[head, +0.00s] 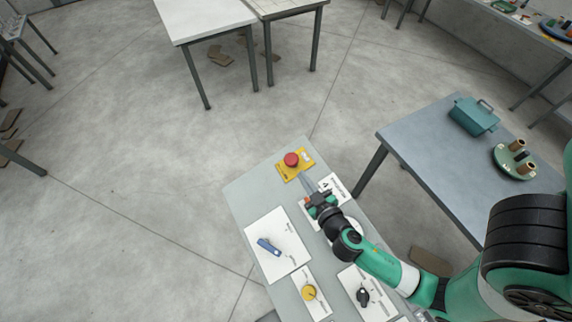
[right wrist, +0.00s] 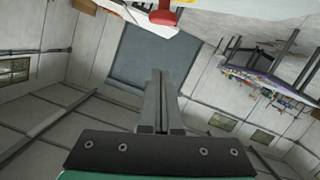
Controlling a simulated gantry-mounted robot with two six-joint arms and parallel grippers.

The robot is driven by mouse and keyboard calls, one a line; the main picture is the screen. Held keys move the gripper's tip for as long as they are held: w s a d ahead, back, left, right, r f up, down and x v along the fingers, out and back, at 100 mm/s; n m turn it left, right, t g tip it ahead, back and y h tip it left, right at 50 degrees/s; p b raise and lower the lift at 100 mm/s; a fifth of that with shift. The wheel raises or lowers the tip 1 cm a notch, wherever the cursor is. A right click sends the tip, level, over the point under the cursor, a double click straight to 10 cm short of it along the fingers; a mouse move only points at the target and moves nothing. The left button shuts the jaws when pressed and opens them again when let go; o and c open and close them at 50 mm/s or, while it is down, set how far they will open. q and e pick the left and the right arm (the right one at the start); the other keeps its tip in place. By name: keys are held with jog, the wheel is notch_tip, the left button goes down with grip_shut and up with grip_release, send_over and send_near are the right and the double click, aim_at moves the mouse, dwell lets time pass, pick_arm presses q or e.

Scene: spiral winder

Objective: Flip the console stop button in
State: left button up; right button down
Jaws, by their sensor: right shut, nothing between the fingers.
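The stop button is a red mushroom knob (head: 291,159) on a yellow plate (head: 295,172) at the far end of the grey console (head: 240,194) in the head view. In the right wrist view the red knob (right wrist: 163,17) shows at the top edge, partly cut off. My right gripper (head: 306,181) is shut and empty. Its fingertips are close to the near side of the yellow plate, just short of the knob in the picture; whether they touch cannot be told. The fingers (right wrist: 157,75) also show shut in the right wrist view. My left gripper is not in view.
The console also carries a blue lever (head: 268,247), a yellow knob (head: 308,292) and a black rotary knob (head: 363,295) on white plates. A blue-grey table (head: 430,150) at the right holds a teal box (head: 474,115) and a green round tray (head: 503,168). Floor left of the console is clear.

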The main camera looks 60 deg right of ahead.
jog(key=shift+w, duration=0.15)
jog(key=p, duration=0.2)
send_over(291, 161)
jog(key=a, duration=0.2)
notch_tip(291, 161, down, 2)
jog(key=f+b, duration=0.2)
jog(key=f, duration=0.1)
jog(key=shift+s+d+f, duration=0.1)
jog(key=shift+s+d, duration=0.1)
jog(key=shift+s, duration=0.15)
jog(key=shift+s+d+f, duration=0.15)
jog(key=shift+f, duration=0.3)
